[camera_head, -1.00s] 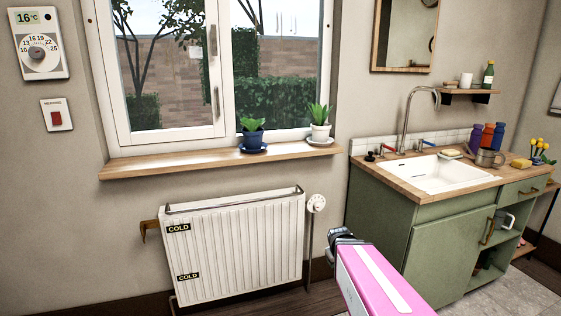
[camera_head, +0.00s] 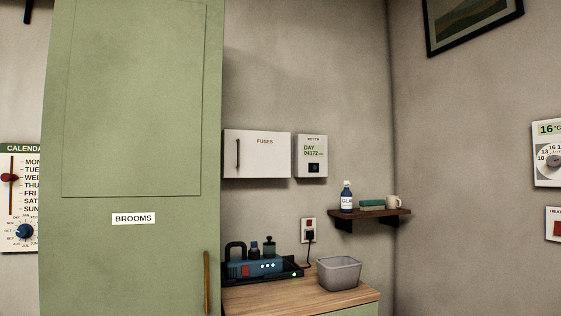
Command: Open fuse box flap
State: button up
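The fuse box (camera_head: 265,160) is a white wall box labelled FUSES. Its flap (camera_head: 272,163) looks closed, with a dark vertical handle (camera_head: 238,153) near its left edge. It hangs on the wall just right of the tall green cabinet. My gripper is not in view.
The green BROOMS cabinet (camera_head: 135,255) stands close on the left. A white meter (camera_head: 311,156) hangs right of the fuse box. Below are a wooden counter (camera_head: 290,301) with a blue device (camera_head: 255,268) and a grey bin (camera_head: 339,273). A small shelf (camera_head: 370,213) holds a bottle.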

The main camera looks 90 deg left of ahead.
aim_at(248, 153)
jog(key=u, duration=3.35)
jog(key=i+l, duration=0.1)
jog(key=i, duration=0.25)
